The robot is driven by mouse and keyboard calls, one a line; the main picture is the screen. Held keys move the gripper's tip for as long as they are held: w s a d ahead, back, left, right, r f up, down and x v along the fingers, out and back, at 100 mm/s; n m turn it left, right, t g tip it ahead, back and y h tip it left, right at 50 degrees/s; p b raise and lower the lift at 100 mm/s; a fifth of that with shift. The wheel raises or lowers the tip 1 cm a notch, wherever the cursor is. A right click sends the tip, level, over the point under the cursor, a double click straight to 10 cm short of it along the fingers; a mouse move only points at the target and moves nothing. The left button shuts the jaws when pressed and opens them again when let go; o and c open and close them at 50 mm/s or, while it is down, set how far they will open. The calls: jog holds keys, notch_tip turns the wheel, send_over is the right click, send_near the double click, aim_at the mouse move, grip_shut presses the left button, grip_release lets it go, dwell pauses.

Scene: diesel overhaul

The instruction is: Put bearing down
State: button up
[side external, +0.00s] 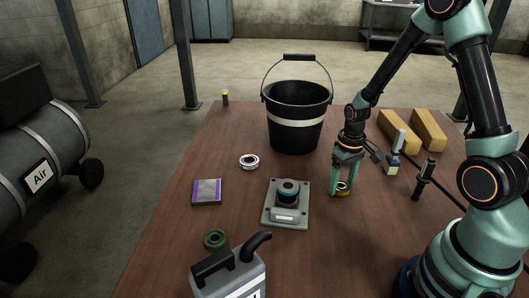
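My gripper (343,187) points down at the table, to the right of the grey fixture. A small brass-coloured ring (344,189) sits low between its fingertips, at or very near the table top. The fingers partly hide it, and I cannot tell whether they press on it. A silver ring that looks like a bearing (249,162) lies flat on the table, left of the bucket's foot and apart from my gripper. The grey square fixture (272,216) carries a dark round hub with a blue band (288,194).
A black bucket (296,118) stands behind my gripper. Yellow blocks (399,132), a small bottle (393,163) and a dark tool (422,182) are on the right. A purple-edged pad (207,191), green ring (215,239) and grey can (232,275) are front left.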

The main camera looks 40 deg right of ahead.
aim_at(341, 185)
jog(key=shift+o, duration=0.8)
jog(key=shift+r, duration=0.1)
notch_tip(341, 185, up, 11)
jog(key=s+a+r+n+t, duration=0.2)
jog(key=s+a+r+t, duration=0.2)
jog(key=a+r, duration=0.7)
notch_tip(341, 185, up, 2)
jog(key=shift+s+a+r+t, duration=0.15)
jog(key=shift+a+t, duration=0.15)
jog(key=shift+t, duration=0.4)
jog(key=shift+o, duration=0.5)
jog(key=shift+s+a+r, duration=0.15)
jog(key=shift+a, duration=0.05)
